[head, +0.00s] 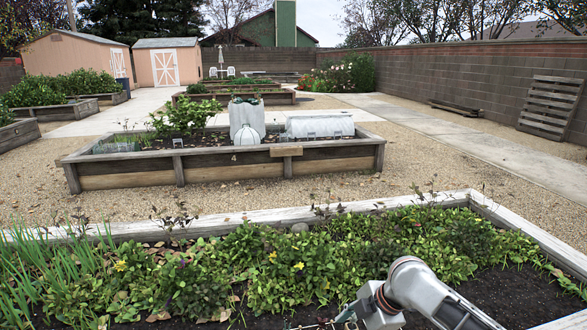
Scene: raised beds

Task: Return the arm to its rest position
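My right arm (432,292) comes in from the bottom right of the head view, low over the near raised bed (478,205). Its wrist bends down towards the soil. My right gripper (347,315) shows only in part at the bottom edge, close to the plants and soil. Its fingertips are cut off or too small to make out, so I cannot see whether it is open or holds anything. My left arm and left gripper are not in view.
Leafy plants (250,262) fill much of the near bed, with bare soil (510,295) at right. A second raised bed (225,170) stands beyond, holding plants and pale covers (320,126). Gravel (440,155) and a paved path (490,148) lie clear at right.

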